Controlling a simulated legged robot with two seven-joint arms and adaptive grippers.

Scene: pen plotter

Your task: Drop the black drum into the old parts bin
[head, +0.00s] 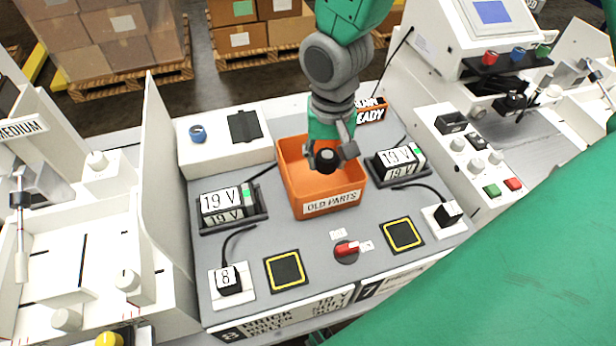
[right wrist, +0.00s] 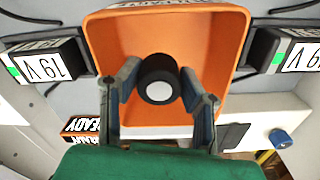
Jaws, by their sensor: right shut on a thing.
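The black drum (head: 327,159) is held between the fingers of my right gripper (head: 334,152), over the orange old parts bin (head: 329,200). In the right wrist view the drum (right wrist: 158,79) shows a pale round end face, and the fingers of my right gripper (right wrist: 160,95) press on it from both sides. The bin (right wrist: 232,45) lies behind the drum in that view, and its visible floor is empty. The bin's front carries an "OLD PARTS" label. I cannot tell the drum's exact height over the bin. My left gripper is not in view.
A 19 V block (head: 228,205) stands left of the bin and another (head: 396,163) right of it. A white box (head: 226,140) with a blue knob is behind left. A red switch (head: 346,248) and two yellow-edged black pads (head: 285,271) lie in front. White machines flank the panel.

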